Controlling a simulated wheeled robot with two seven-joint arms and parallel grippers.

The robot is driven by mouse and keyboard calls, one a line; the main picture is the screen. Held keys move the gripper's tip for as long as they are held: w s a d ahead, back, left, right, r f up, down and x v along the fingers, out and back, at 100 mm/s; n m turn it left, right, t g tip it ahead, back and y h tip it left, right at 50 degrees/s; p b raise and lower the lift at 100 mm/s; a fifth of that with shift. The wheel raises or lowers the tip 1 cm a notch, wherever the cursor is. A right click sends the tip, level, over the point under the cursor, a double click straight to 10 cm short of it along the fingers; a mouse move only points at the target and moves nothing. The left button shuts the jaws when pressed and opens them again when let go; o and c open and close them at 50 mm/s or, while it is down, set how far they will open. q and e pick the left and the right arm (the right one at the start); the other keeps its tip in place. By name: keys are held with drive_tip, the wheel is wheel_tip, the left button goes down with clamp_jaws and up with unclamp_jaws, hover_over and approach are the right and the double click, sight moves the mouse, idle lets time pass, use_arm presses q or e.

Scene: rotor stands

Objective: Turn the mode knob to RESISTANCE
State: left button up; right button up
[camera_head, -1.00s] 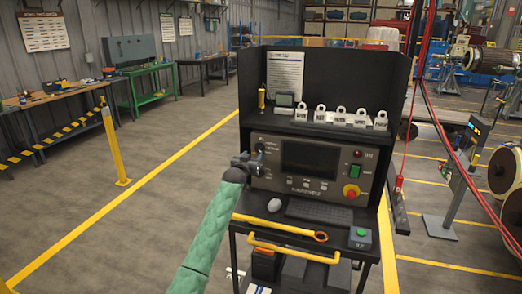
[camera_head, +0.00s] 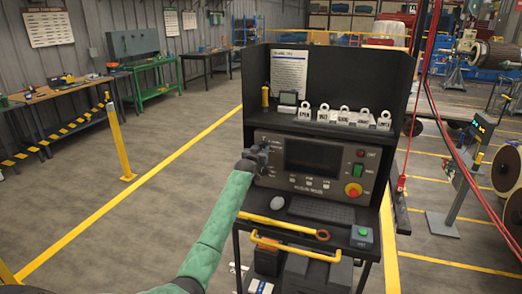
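The grey instrument panel (camera_head: 335,181) with a dark screen (camera_head: 312,155) stands on the black cart. My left gripper (camera_head: 262,157) is at the panel's left side, where the mode knob would be among small labels. The gripper covers that spot, so I cannot see the knob or its pointer. The fingers are small and dark, and I cannot tell whether they are shut on the knob. My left arm in a green sleeve reaches up to it from below. My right gripper is not in view.
A red stop button (camera_head: 353,190) on a yellow base sits at the panel's right. Several white tags (camera_head: 343,116) stand on the shelf. Red cables hang at the right.

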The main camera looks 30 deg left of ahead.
use_arm(q)
drive_tip(key=c, duration=0.4)
